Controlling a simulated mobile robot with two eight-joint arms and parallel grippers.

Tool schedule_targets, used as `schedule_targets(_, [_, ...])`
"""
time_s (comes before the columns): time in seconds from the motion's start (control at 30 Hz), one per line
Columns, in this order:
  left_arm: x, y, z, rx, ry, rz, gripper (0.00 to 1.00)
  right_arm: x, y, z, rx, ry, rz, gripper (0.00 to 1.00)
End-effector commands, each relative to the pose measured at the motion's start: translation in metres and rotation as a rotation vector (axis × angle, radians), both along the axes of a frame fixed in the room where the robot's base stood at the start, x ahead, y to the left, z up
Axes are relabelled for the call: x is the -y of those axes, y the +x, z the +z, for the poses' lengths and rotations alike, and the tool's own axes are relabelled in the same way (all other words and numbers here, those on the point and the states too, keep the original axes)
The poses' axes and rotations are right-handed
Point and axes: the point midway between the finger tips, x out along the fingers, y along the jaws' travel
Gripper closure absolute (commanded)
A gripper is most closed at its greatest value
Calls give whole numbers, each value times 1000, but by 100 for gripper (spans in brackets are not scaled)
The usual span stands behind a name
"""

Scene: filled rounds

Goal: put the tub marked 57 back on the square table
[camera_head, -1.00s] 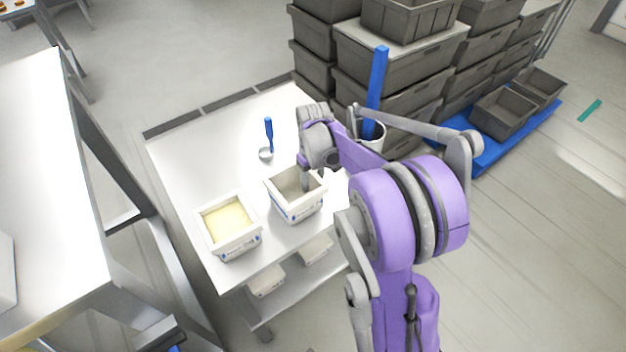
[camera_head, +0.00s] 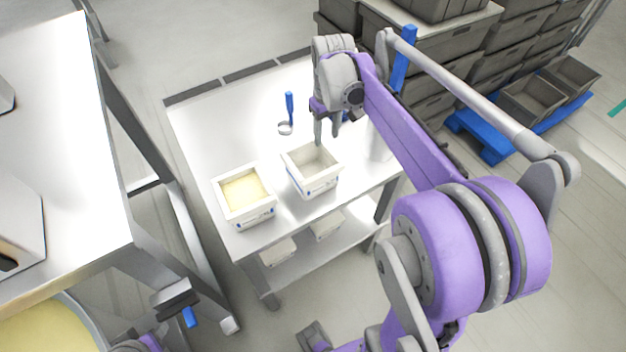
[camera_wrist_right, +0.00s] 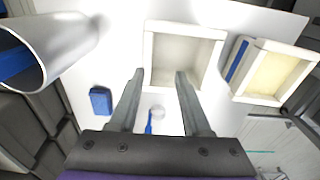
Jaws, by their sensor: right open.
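A white tub (camera_head: 318,189), empty inside, stands upright on the small white table (camera_head: 225,120). No number on it is legible. My right gripper (camera_head: 327,137) is open and empty at the tub's far rim. In the right wrist view the gripper's two spread fingertips (camera_wrist_right: 160,74) lie over the near rim of the tub (camera_wrist_right: 150,52), not closed on it. A second white tub (camera_head: 250,215), filled with something pale yellow, stands to its left. Grey and purple parts of my left arm show at the lower left; its jaws cannot be made out.
A blue-handled scoop (camera_head: 290,104) lies behind the tubs. A pale cylindrical container (camera_head: 381,146) stands right of the empty tub, partly behind my arm. More tubs (camera_head: 328,225) sit on the lower shelf. Stacked grey crates (camera_head: 432,82) rise behind; a larger table (camera_head: 60,150) is at left.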

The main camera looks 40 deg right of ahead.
Motion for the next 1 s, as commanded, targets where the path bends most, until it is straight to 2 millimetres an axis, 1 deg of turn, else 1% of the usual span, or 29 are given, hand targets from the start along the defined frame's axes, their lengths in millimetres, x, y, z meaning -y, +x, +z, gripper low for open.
schedule_targets(0.03, [0,0,0,0,0,0,50,-20,-8,-1,22,-9,14,52])
schedule_targets(0.07, [0,0,0,0,0,0,50,-32,-14,-2,40,-15,20,52])
schedule_targets(0.1, [0,0,0,0,0,0,50,-49,-22,-4,68,-24,28,52])
schedule_targets(0.17, [0,0,0,0,0,0,50,-76,-37,-9,113,-33,40,52])
schedule_targets(0.2, [0,0,0,0,0,0,50,-92,-48,-13,144,-38,49,52])
schedule_targets(0.27, [0,0,0,0,0,0,50,-115,-65,-21,194,-42,60,52])
schedule_targets(0.3, [0,0,0,0,0,0,50,-128,-76,-27,226,-44,68,52])
schedule_targets(0.43, [0,0,0,0,0,0,50,-162,-110,-49,319,-33,87,52])
schedule_targets(0.5, [0,0,0,0,0,0,50,-174,-124,-59,358,-25,94,52])
schedule_targets(0.63, [0,0,0,0,0,0,50,-187,-140,-72,405,-13,102,52])
schedule_targets(0.73, [0,0,0,0,0,0,50,-190,-144,-76,418,-8,102,52])
schedule_targets(1.0, [0,0,0,0,0,0,50,-191,-144,-76,420,-9,101,52])
